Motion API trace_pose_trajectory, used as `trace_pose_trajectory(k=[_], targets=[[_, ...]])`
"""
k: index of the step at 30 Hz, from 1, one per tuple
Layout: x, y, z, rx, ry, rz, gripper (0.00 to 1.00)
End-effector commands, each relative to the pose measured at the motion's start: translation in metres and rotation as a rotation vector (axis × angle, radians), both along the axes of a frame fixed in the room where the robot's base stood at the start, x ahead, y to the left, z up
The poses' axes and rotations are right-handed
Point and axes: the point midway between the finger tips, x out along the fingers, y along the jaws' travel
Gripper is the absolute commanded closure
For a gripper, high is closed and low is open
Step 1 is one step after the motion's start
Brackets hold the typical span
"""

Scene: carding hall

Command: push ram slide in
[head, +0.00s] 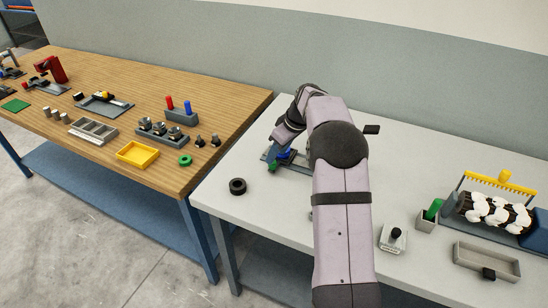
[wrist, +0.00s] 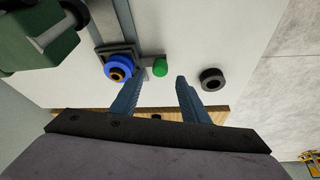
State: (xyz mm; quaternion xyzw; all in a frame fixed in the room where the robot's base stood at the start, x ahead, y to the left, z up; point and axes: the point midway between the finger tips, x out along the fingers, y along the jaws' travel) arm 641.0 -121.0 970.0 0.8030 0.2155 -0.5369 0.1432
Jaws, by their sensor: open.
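The ram slide assembly shows in the wrist view as grey rails (wrist: 127,22) with a blue ring (wrist: 118,67) around a brownish centre at their end. A small green cylinder (wrist: 160,67) sits right beside it. I cannot tell which part is the sliding ram or how far in it is. My gripper (wrist: 160,81) is open and empty, its tips near the green cylinder; contact is unclear. In the head view the assembly's grey base (head: 268,153) is partly hidden by my arm.
A black ring (head: 237,187) lies on the white table (head: 225,208), also in the wrist view (wrist: 212,78). A dark green block (wrist: 40,40) stands beside the rails. A roller stand (head: 503,182) and grey tray (head: 486,263) are at the right. A wooden table (head: 215,95) adjoins left.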

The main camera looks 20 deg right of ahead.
Motion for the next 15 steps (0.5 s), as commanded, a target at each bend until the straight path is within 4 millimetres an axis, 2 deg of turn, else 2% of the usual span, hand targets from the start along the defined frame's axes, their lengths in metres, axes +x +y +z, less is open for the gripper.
trace_pose_trajectory(k=[7,15], targets=[[0.01,0.006,-0.027,-0.001,0.002,0.001,0.59],[0.014,0.008,-0.039,-0.001,-0.001,0.001,0.59]])
